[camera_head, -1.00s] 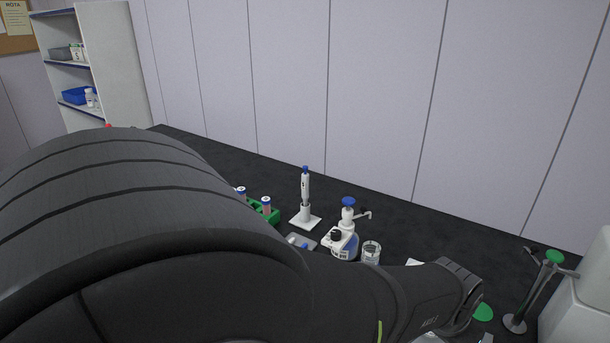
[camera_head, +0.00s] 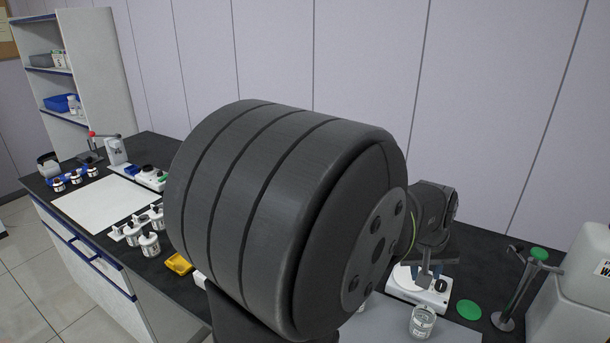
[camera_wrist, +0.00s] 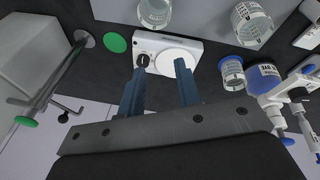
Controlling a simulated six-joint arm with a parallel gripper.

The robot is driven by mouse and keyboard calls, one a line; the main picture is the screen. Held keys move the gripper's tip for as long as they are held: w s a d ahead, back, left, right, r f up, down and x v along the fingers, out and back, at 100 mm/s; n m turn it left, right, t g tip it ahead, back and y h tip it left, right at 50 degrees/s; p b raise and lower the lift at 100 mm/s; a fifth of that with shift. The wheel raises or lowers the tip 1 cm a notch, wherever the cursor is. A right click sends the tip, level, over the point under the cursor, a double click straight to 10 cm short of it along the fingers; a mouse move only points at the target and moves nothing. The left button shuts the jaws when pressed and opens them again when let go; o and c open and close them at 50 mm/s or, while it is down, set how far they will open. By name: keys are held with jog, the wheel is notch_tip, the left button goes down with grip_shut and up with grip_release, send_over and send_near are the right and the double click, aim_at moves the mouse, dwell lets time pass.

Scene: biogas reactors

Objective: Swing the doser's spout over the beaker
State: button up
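In the wrist view the doser (camera_wrist: 265,78) stands at the right, a bottle with blue contents and a white head. The gripper also shows in the head view (camera_head: 431,271). There, my arm hides the doser and the beaker beside it.
The white device (camera_head: 438,292) has a round plate and dark knob. Another glass vessel (camera_head: 422,322) stands in front of it. A larger beaker (camera_wrist: 250,22) is near the doser.

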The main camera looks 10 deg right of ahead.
jog(key=w+a+r+n+g, duration=0.1)
jog(key=w+a+r+n, duration=0.1)
jog(key=w+n, duration=0.6)
jog(key=w+a+r+n, duration=0.1)
jog(key=w+a+n, duration=0.3)
jog(key=w, duration=0.8)
jog(key=w+a+r+n+g, duration=0.1)
jog(key=w+r+n, duration=0.1)
jog(key=w+n, duration=0.65)
jog(key=shift+m+y, duration=0.4)
jog(key=shift+m, duration=0.15)
jog(key=shift+w+d+f, duration=0.2)
jog(key=shift+d+f, duration=0.1)
jog(key=shift+f, duration=1.1)
jog(key=shift+w+d+f, duration=0.2)
jog(key=shift+d+f, duration=0.1)
jog(key=shift+f, duration=1.05)
jog(key=shift+w+d+f, duration=0.2)
jog(key=shift+d+f, duration=0.1)
jog(key=shift+f, duration=1.1)
jog(key=shift+s, duration=0.1)
jog(key=shift+s+a, duration=0.1)
jog(key=shift+s, duration=0.05)
